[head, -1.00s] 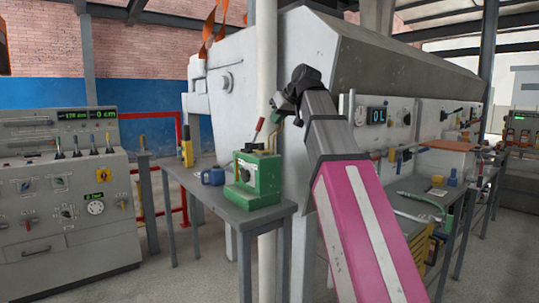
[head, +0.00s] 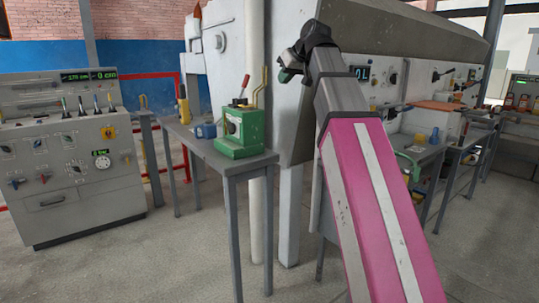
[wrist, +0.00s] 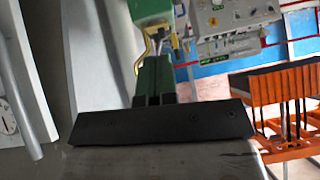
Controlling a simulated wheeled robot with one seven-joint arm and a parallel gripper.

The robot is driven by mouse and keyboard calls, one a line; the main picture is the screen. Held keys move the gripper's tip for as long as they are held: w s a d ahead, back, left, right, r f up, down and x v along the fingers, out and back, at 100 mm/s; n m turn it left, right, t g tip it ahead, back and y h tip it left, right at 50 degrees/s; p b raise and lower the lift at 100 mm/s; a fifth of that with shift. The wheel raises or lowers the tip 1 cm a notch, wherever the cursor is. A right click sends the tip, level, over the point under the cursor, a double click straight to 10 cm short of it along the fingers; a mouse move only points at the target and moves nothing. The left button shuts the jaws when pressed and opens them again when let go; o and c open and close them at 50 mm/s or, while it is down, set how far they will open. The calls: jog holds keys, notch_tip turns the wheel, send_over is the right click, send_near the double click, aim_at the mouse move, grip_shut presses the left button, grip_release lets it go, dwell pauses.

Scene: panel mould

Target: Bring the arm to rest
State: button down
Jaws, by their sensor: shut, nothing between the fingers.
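My arm reaches up and forward through the middle of the head view, its magenta and white forearm in front. My gripper (head: 286,74) is at its far end, small and dark with greenish fingertips, to the right of the green lever box and higher in the picture. In the wrist view my gripper (wrist: 153,78) shows green fingers together beyond a dark crossbar. Nothing is held between them. The green box (head: 240,136), with a red-tipped lever, stands on a small grey table (head: 240,162). Part of a green body (wrist: 150,10) shows beyond the fingers.
A grey control console (head: 75,160) stands at the left. The large grey machine (head: 385,45) is behind my arm. Worktables (head: 425,155) with tools line the right. An orange frame (wrist: 285,95) shows in the wrist view. The floor at the front is open.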

jog(key=w+d+f+m+g+h, duration=0.2)
jog(key=d+f, duration=0.1)
jog(key=f, duration=1.5)
jog(key=w+d+f+m+g+h, duration=0.1)
jog(key=d+f+m, duration=0.15)
jog(key=f, duration=1.55)
jog(key=s+d+f+g+h, duration=0.1)
jog(key=s+f, duration=0.4)
jog(key=f, duration=0.5)
jog(key=s+d+f+m+g+h, duration=0.1)
jog(key=s+d+f, duration=0.3)
jog(key=f, duration=0.7)
jog(key=s+d+f+m+g+h, duration=0.1)
jog(key=s+d+f, duration=0.2)
jog(key=s+f, duration=0.3)
notch_tip(320, 180, down, 4)
jog(key=shift+s+d+f+g, duration=0.2)
jog(key=shift+f+g, duration=0.05)
jog(key=shift+g, duration=0.15)
